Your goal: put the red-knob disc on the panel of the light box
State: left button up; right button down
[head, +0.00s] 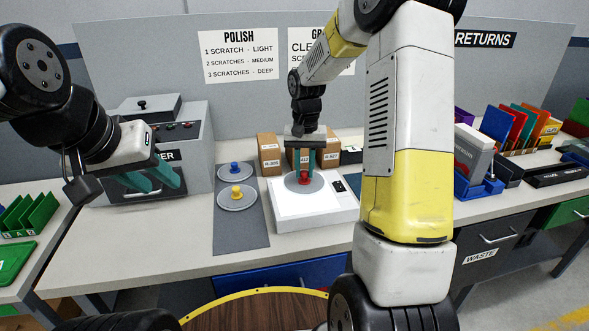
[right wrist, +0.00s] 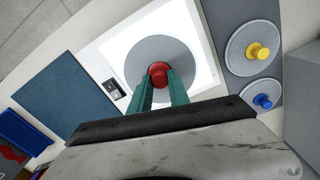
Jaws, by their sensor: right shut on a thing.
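The red-knob disc (head: 304,182) is a grey disc with a red knob. It is over the lit white panel of the light box (head: 286,212); I cannot tell whether it touches the panel. In the right wrist view, the disc (right wrist: 142,60) lies within the outline of the white panel (right wrist: 118,45). My right gripper (head: 304,170) comes from above and is shut on the red knob (right wrist: 158,74), with green fingertips (right wrist: 160,88) at its sides. My left gripper (head: 155,182) is open and empty, at the left in front of a grey machine.
A dark grey mat (head: 240,238) left of the light box holds a blue-knob disc (head: 235,169) and a yellow-knob disc (head: 238,195). Small cardboard boxes (head: 270,150) stand behind the light box. The grey machine (head: 195,135) stands at the left. The bench front at left is clear.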

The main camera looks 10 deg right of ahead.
aim_at(304, 172)
jog(key=shift+f, duration=1.65)
jog(key=shift+f, duration=0.15)
jog(key=c, duration=1.2)
grip_release()
jog(key=shift+c, duration=0.2)
notch_tip(304, 172, up, 12)
jog(key=shift+r, duration=0.1)
jog(key=s+a+r+n+t+y, duration=0.1)
jog(key=s+r+t, duration=0.2)
jog(key=s, duration=0.9)
jog(key=s+a+r+n+t+y, duration=0.1)
jog(key=s+r, duration=0.4)
jog(key=s, duration=0.7)
jog(key=shift+s+a+r+n+t, duration=0.2)
jog(key=shift+r+n+t, duration=0.3)
jog(key=shift+t, duration=0.6)
